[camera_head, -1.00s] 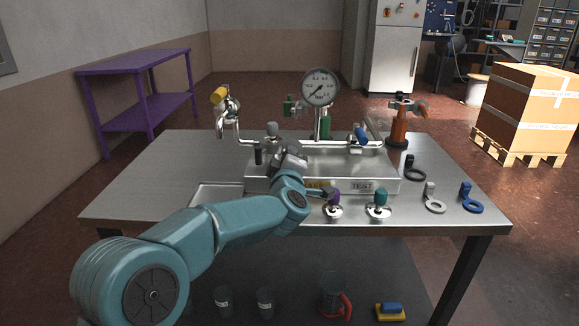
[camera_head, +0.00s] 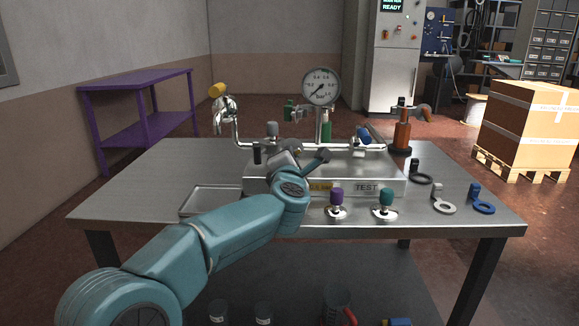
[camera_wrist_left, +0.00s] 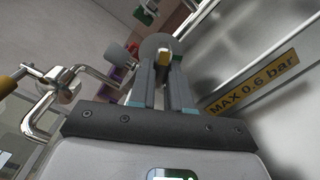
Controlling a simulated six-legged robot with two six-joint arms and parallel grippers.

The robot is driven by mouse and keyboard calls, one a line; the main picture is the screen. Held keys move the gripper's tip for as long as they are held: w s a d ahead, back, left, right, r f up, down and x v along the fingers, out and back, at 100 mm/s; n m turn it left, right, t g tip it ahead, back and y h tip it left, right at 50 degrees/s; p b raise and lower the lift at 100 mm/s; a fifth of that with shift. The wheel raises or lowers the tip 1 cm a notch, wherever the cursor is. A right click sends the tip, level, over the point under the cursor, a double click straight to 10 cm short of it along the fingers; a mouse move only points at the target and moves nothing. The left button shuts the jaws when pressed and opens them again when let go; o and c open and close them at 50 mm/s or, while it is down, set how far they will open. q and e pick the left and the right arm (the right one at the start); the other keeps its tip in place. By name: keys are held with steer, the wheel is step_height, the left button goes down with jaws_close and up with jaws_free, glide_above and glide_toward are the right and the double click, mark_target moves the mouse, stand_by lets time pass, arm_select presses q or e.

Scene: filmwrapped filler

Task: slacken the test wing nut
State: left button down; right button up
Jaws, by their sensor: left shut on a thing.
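My left gripper (camera_wrist_left: 162,88) is shut on a small brass-coloured piece (camera_wrist_left: 163,61), with a round grey disc behind it. I cannot tell for sure whether this piece is the test wing nut. In the head view the left gripper (camera_head: 291,152) is at the front of the metal test rig (camera_head: 395,187), above its plates, and my wrist partly hides the yellow label (camera_head: 320,187). A TEST plate (camera_head: 366,188) is to its right. The wrist view shows a MAX 0.6 bar label (camera_wrist_left: 253,82) on the right. My right gripper is not in view.
A pressure gauge (camera_head: 321,87) stands behind the rig. A purple knob (camera_head: 336,197) and a teal knob (camera_head: 385,200) stand in front. Black (camera_head: 419,177), grey (camera_head: 443,206) and blue (camera_head: 483,205) ring-ended pieces lie at right. A shallow tray (camera_head: 207,201) is at left.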

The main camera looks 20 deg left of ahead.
arm_select(q)
steer(key=n+b, duration=0.2)
steer(key=n, duration=0.1)
steer(key=n+b, duration=0.1)
steer(key=n, duration=0.1)
steer(key=shift+d+f, duration=0.1)
steer(key=shift+f, duration=0.15)
steer(key=shift+n, duration=0.8)
steer(key=shift+r+n, duration=0.1)
steer(key=shift+n, duration=0.8)
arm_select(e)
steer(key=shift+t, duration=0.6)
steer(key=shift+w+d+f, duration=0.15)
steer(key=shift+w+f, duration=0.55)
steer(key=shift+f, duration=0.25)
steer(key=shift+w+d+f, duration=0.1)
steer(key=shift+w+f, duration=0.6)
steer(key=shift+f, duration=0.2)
arm_select(q)
steer(key=c, duration=1.1)
jaws_free()
steer(key=shift+o, duration=0.2)
steer(key=v, duration=1.6)
steer(key=shift+s+p, duration=0.15)
steer(key=shift+p, duration=0.25)
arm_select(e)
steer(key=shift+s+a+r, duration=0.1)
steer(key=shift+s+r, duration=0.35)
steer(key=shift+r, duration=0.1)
